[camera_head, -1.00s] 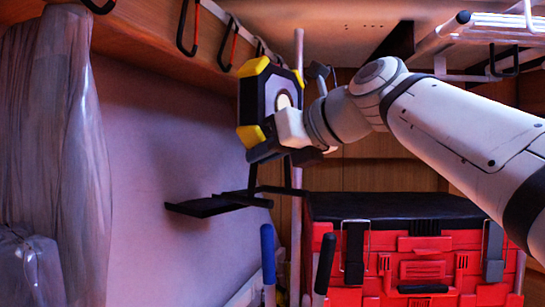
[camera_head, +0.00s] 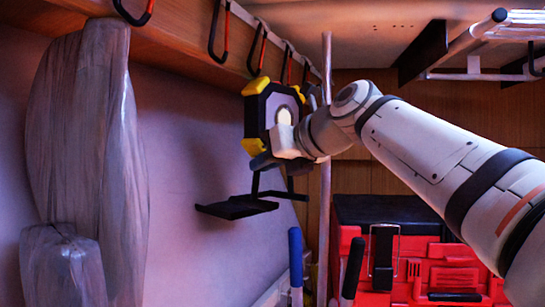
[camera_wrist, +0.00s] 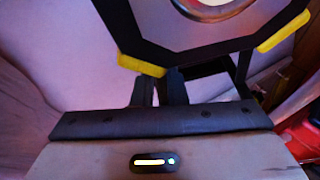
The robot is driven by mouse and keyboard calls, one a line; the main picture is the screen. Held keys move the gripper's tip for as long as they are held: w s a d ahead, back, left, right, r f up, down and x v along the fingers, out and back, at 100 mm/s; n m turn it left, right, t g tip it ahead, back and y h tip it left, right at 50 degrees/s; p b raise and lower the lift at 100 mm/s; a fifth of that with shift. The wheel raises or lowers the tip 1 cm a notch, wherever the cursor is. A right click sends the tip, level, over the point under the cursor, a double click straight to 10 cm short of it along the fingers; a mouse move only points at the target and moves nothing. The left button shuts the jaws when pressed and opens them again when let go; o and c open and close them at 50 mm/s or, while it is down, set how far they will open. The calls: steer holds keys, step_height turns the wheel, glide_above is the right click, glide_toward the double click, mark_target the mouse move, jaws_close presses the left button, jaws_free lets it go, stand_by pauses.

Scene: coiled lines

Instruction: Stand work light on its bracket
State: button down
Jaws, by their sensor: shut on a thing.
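The work light (camera_head: 262,112), a black many-sided body with yellow corners and a pale round lamp, is held in the air before the left wall in the head view. In the wrist view the work light (camera_wrist: 180,38) fills the top, with yellow corners low on it. My gripper (camera_head: 272,148) is shut on its lower edge; in the wrist view the gripper's dark fingers (camera_wrist: 160,86) meet that edge. A black bracket (camera_head: 237,207) with a flat plate and thin uprights shows just below the light. Whether the two are joined is hidden.
Hooks (camera_head: 257,48) line the wooden rail above. A pole (camera_head: 326,150) stands just right of the light. Plastic-wrapped bundles (camera_head: 85,130) hang at the left. A red case (camera_head: 430,270) with a black lid and blue-topped handles (camera_head: 295,250) are below. The wall between is bare.

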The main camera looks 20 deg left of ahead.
steer(key=shift+w+a+f, duration=0.15)
steer(key=shift+w+a, duration=0.75)
steer(key=shift+a, duration=0.15)
steer(key=shift+s+a+r, duration=0.2)
steer(key=shift+s+r, duration=0.2)
steer(key=shift+s, duration=0.35)
steer(key=shift+s+a+r+p, duration=0.1)
steer(key=shift+a+p, duration=0.1)
steer(key=shift+p, duration=0.1)
steer(key=w+a, duration=0.1)
steer(key=a, duration=0.1)
steer(key=w+a+f, duration=0.1)
steer(key=w, duration=0.1)
steer(key=shift+w+a+f+p, duration=0.15)
steer(key=shift+a+p, duration=0.15)
steer(key=shift+a, duration=0.25)
steer(key=shift+s+a+r, duration=0.1)
steer(key=shift+s+r, duration=0.3)
steer(key=shift+s, duration=0.25)
steer(key=shift+r+p+x, duration=0.2)
steer(key=shift+p+x, duration=0.45)
steer(key=shift+x, duration=0.3)
steer(key=shift+r+p+x, duration=0.15)
steer(key=shift+p+x, duration=0.45)
steer(key=shift+x, duration=0.35)
